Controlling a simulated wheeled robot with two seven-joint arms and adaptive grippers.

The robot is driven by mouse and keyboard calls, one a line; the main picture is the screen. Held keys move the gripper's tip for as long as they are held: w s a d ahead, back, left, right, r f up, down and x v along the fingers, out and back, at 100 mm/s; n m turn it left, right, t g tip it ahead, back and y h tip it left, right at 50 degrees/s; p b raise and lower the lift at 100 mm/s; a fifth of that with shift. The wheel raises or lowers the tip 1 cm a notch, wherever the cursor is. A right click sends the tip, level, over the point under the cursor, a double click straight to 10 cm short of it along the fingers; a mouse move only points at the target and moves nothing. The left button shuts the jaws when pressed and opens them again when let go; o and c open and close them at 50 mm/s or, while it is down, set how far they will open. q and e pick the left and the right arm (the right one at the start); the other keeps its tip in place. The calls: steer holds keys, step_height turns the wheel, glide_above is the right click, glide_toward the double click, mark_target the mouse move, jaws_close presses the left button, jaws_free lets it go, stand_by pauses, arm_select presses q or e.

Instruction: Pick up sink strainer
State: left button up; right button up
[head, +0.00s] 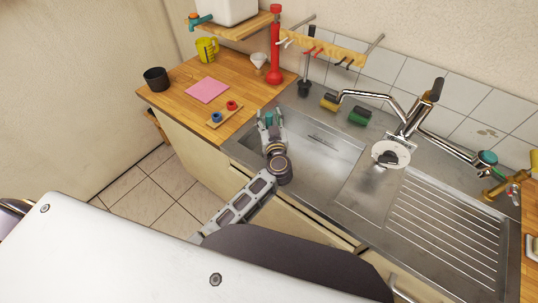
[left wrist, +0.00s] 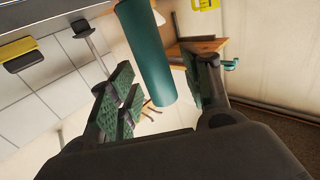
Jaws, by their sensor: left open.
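A teal upright cylinder (head: 268,118), which looks like the handle of the sink strainer, shows between the fingers of my left gripper (head: 270,114) at the left end of the sink basin. In the left wrist view the teal cylinder (left wrist: 146,50) lies between the two green-padded fingers of the left gripper (left wrist: 165,85). The fingers are spread, with visible gaps beside it. The lower part of the cylinder and whatever it stands on are hidden. My right gripper does not show.
The steel sink (head: 320,150) has a drainer (head: 440,225) on its right. A chrome faucet (head: 405,125) stands behind a white disc (head: 378,149) with a dark knob. The wooden counter (head: 180,95) holds small items.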

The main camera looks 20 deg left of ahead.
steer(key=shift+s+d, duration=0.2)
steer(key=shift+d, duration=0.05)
arm_select(q)
jaws_close()
steer(key=shift+r, duration=0.2)
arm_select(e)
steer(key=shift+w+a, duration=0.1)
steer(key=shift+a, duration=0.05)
arm_select(q)
steer(key=shift+r, duration=0.65)
step_height(320, 180, up, 7)
steer(key=shift+p, duration=0.65)
steer(key=shift+r, duration=0.75)
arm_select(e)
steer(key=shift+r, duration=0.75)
